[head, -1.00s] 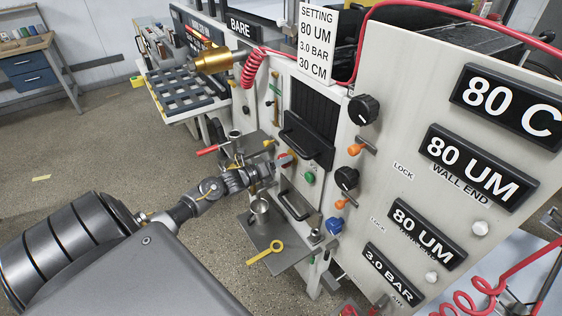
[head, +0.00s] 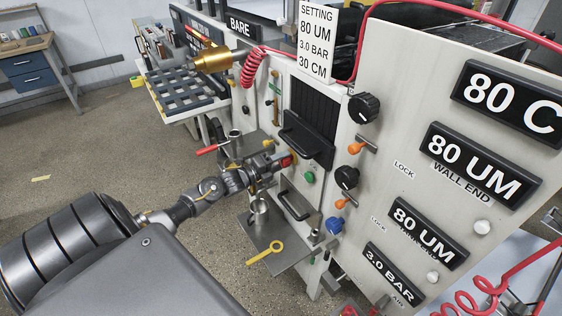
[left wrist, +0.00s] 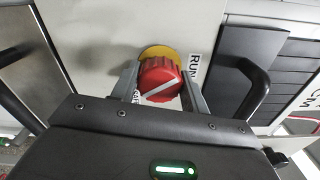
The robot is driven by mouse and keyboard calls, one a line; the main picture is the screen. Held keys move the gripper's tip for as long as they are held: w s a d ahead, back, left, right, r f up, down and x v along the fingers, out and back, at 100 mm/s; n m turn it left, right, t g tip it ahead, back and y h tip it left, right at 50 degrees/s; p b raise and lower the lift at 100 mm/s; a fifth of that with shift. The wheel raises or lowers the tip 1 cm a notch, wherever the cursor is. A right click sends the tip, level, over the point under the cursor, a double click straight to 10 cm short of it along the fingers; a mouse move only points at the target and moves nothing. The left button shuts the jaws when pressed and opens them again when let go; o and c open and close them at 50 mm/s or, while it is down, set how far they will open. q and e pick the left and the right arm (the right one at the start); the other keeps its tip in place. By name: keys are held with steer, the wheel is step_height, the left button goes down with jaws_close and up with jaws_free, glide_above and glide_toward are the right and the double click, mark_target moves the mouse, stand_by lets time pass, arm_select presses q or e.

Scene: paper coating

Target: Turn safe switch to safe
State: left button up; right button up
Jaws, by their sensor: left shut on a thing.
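The safe switch is a red ribbed knob on a yellow round plate on the pale machine front. It shows in the head view (head: 287,160) and in the left wrist view (left wrist: 160,76). A white line crosses the knob's face on a slant, lower left to upper right. A RUN label (left wrist: 195,66) is at its upper right, and a partly hidden label (left wrist: 136,97) at its lower left. My left gripper (head: 281,163) is shut on the knob, a finger on each side in the left wrist view (left wrist: 160,92). My right gripper is not in view.
A green button (head: 309,177) is just below right of the switch. Black handles (head: 307,140) and (head: 296,205) stick out above and below it. A shelf with a metal cup (head: 259,212) and yellow tool (head: 266,252) lies below my left gripper.

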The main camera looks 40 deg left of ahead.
arm_select(q)
steer(key=n, duration=0.5)
steer(key=shift+n+p, duration=0.3)
steer(key=n+p, duration=0.1)
steer(key=n, duration=0.4)
steer(key=shift+f, duration=0.1)
steer(key=shift+n, duration=0.4)
steer(key=o, duration=1)
steer(key=shift+s, duration=0.1)
steer(key=shift+s+a+f, duration=0.1)
steer(key=shift+s+f, duration=0.05)
steer(key=shift+s, duration=0.15)
steer(key=b+v, duration=0.2)
steer(key=v, duration=0.8)
